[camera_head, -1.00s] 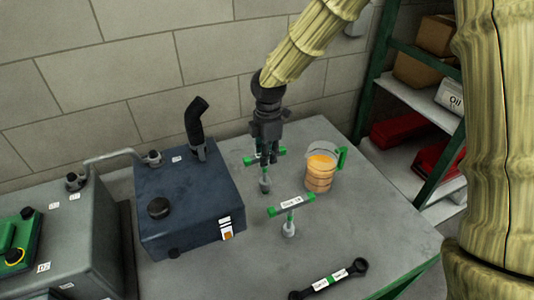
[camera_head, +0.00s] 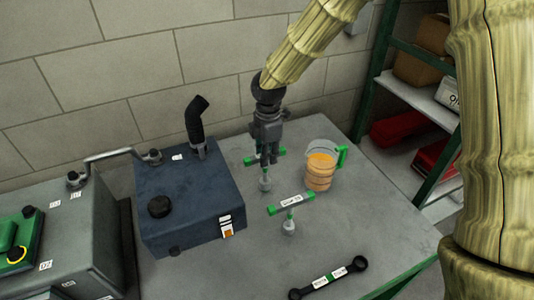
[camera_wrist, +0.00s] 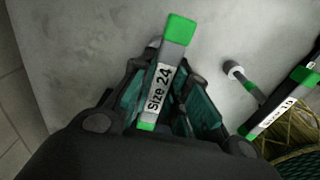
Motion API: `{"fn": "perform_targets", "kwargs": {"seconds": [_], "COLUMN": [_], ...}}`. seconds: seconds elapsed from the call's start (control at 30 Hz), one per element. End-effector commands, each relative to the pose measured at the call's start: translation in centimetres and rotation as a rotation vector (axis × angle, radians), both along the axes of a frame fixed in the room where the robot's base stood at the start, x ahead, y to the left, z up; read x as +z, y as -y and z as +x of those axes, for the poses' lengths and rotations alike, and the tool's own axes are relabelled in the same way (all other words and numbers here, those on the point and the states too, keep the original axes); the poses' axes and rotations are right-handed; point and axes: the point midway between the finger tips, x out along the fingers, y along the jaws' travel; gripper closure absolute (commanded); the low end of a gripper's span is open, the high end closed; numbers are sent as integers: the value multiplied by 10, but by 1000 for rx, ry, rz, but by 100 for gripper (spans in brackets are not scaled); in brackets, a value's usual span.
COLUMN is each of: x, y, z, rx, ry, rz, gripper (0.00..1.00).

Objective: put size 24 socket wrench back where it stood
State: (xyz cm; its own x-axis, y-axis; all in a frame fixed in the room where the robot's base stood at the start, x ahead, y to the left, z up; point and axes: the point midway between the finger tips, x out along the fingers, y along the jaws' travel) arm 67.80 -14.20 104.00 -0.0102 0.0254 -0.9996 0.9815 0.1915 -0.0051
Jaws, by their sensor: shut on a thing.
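The size 24 socket wrench (camera_wrist: 158,88) is a T-shaped tool with a label band and green ends on its crossbar. In the head view the wrench (camera_head: 264,184) is upright, socket end down, right of the blue tank. My gripper (camera_head: 268,158) comes down on it from above and partly hides its crossbar. In the wrist view the fingers of my gripper (camera_wrist: 160,100) are shut on the crossbar, with "Size 24" showing between them. The socket end is at or very near the bench top; I cannot tell if it touches.
A second, similar socket wrench (camera_head: 290,205) stands in front. A clear jug of orange liquid (camera_head: 319,171) stands right. The blue tank (camera_head: 188,208) is left. A black spanner (camera_head: 328,280) lies near the front edge. Shelves (camera_head: 418,105) rise at right. Bare bench (camera_head: 380,225) lies right.

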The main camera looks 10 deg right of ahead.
Motion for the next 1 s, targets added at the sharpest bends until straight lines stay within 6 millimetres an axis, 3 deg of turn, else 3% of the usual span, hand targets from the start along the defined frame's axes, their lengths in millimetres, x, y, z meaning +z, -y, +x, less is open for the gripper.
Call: {"fn": "perform_targets", "kwargs": {"seconds": [0.53, 0.57, 0.67, 0.9, 1.0], "x": [-15, -15, -15, -15, -15], "y": [0, 0, 0, 0, 0], "z": [0, 0, 0, 0, 0], "rx": [0, 0, 0, 0, 0], "ry": [0, 1, 1, 0, 0], "rz": [0, 0, 0, 0, 0], "gripper": [100, 78, 60, 58, 40]}}
